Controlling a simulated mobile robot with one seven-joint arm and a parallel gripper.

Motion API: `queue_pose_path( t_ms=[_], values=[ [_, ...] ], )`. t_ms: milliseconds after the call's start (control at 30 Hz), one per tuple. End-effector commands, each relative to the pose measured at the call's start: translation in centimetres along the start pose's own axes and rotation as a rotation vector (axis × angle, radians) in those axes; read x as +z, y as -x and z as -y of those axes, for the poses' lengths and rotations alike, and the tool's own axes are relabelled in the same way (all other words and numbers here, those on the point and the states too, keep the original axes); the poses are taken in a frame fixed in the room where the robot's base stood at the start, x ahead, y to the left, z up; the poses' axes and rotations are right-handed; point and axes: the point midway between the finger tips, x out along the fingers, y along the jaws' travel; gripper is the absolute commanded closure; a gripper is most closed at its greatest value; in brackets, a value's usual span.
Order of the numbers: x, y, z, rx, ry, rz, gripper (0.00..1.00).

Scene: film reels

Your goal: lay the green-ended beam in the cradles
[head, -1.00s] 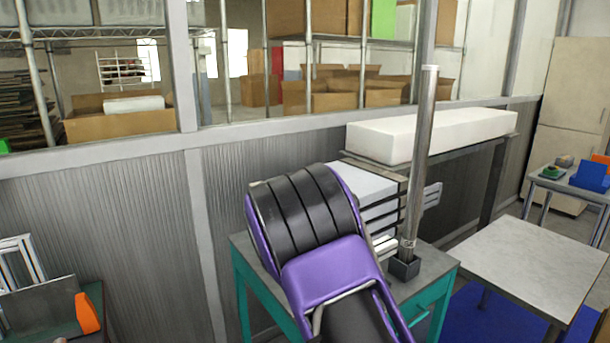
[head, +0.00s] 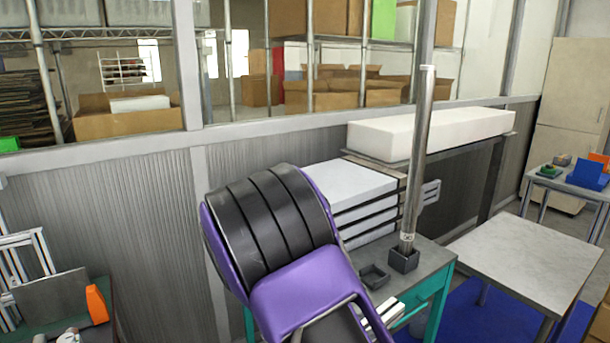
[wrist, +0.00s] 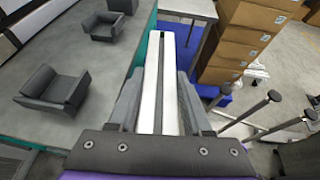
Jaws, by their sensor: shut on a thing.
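My gripper (wrist: 161,88) shows in the wrist view, its grey fingers on both sides of a long white beam (wrist: 150,100), shut on it. The beam points away from the wrist and has a dark slot along its top; no green end shows. In the head view my purple and black arm hides the gripper, and white strips, likely the beam (head: 382,318), show at its right by the table edge. Dark grey blocks with raised sides, likely the cradles (wrist: 50,88), stand on the tabletop left of the beam. In the head view a dark open holder (head: 374,276) stands there.
A tall metal post (head: 416,165) stands upright in a dark base on the teal table (head: 428,262). White stacked slabs (head: 350,190) are behind. A bare pale table (head: 525,258) is at right. Brown boxes (wrist: 238,40) and metal posts (wrist: 270,97) are right in the wrist view.

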Motion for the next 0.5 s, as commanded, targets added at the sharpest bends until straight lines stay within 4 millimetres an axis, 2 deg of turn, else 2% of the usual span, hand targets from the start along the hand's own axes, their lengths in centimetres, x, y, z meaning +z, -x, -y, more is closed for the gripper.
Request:
queue_pose_path(
  t_ms=[133,267,500],
  values=[
    [1.8,-0.1,-0.3,0.068,0.017,-0.011,1.0],
    [4.3,0.0,-1.0,0.18,0.054,-0.022,1.0],
    [8.4,1.4,-1.6,0.4,0.146,-0.019,1.0]
  ],
)
